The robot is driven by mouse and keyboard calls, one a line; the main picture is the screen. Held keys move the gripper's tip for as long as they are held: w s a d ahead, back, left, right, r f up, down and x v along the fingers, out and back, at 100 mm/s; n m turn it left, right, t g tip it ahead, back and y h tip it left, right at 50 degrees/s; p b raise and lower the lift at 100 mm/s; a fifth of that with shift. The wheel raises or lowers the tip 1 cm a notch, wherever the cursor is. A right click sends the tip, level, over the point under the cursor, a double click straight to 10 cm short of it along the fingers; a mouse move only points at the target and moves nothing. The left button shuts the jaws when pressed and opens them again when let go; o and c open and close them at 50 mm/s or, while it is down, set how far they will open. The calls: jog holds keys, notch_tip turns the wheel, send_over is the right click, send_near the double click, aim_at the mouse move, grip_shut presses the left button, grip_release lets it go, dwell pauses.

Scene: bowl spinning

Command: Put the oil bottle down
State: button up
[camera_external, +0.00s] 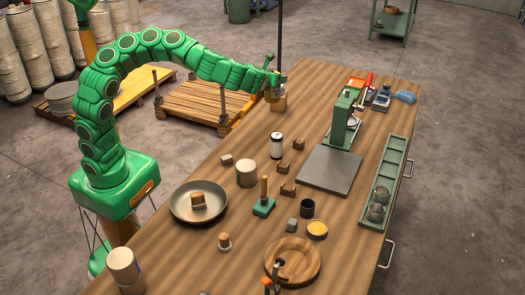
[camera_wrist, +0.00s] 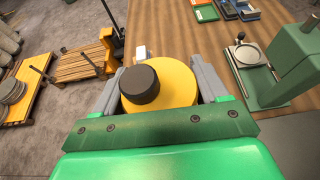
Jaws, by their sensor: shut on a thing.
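The oil bottle shows from above in the wrist view as a yellow round body (camera_wrist: 178,84) with a dark cap. My gripper (camera_wrist: 160,85) has one grey finger on each side of it and is shut on it. In the external view my gripper (camera_external: 272,88) is at the far left edge of the wooden table, with the bottle (camera_external: 271,96) small and partly hidden in it. I cannot tell whether the bottle's base touches the table.
A tan block (camera_external: 279,104) stands close by the bottle. A green press (camera_external: 343,122) with a grey plate (camera_external: 330,170) is to the right. A white canister (camera_external: 277,145) and small wooden blocks stand nearer. Bare wood (camera_external: 306,105) lies between bottle and press.

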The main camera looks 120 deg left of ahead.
jog(key=shift+s+a+f, duration=0.1)
jog(key=shift+f, duration=1.15)
jog(key=shift+s+a+f, duration=0.1)
jog(key=shift+f, duration=1.15)
jog(key=shift+w+a+f, duration=1.65)
jog(key=shift+f, duration=0.5)
jog(key=shift+w+a+f, duration=1.6)
jog(key=shift+w+f, duration=0.05)
jog(key=shift+f, duration=0.5)
jog(key=shift+w+a+f, duration=1.65)
jog(key=shift+f, duration=0.5)
jog(key=shift+f, duration=0.15)
jog(key=o, duration=1.3)
